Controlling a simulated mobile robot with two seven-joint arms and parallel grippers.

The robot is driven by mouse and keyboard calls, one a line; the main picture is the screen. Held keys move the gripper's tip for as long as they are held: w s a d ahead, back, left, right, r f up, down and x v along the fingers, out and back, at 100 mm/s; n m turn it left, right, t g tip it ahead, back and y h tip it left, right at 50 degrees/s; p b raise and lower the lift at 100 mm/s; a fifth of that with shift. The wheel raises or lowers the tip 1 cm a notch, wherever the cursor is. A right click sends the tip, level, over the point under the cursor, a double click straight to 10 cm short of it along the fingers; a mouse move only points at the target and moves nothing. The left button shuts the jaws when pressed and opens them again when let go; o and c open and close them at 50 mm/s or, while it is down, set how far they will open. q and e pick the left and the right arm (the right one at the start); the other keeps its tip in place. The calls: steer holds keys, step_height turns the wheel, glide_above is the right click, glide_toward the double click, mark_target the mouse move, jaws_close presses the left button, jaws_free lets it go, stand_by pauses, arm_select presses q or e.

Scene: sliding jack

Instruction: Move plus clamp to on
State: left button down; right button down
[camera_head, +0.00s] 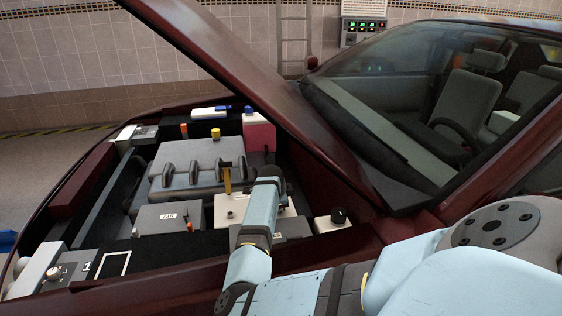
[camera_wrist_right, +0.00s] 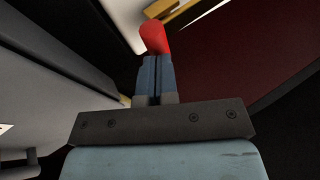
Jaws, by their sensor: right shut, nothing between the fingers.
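A red rounded piece, which may be the plus clamp (camera_wrist_right: 154,38), shows in the right wrist view just beyond my fingertips. I cannot tell whether they touch it. My right gripper (camera_wrist_right: 155,72) has its blue fingers shut together with nothing between them. In the head view my right arm reaches over the car's front edge into the engine bay, and its wrist hides the fingertips and the red piece. A white box, probably the battery (camera_head: 232,208), stands beside my wrist. An upright yellow-brown piece with a dark top (camera_head: 227,180) rises above it. My left gripper is not in view.
A grey engine cover (camera_head: 185,165) fills the middle of the bay. A grey labelled box (camera_head: 168,218) stands left of the battery. A black-capped white container (camera_head: 332,221) is at right. The raised dark red hood (camera_head: 250,85) slants overhead, close to my arm.

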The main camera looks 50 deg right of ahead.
steer(key=shift+s+a+f, duration=0.1)
steer(key=shift+f, duration=0.45)
steer(key=shift+a, duration=0.1)
steer(key=p+v, duration=0.1)
steer(key=v, duration=1.2)
steer(key=shift+a+r, duration=0.15)
steer(key=shift+r, duration=0.25)
steer(key=shift+s, duration=0.1)
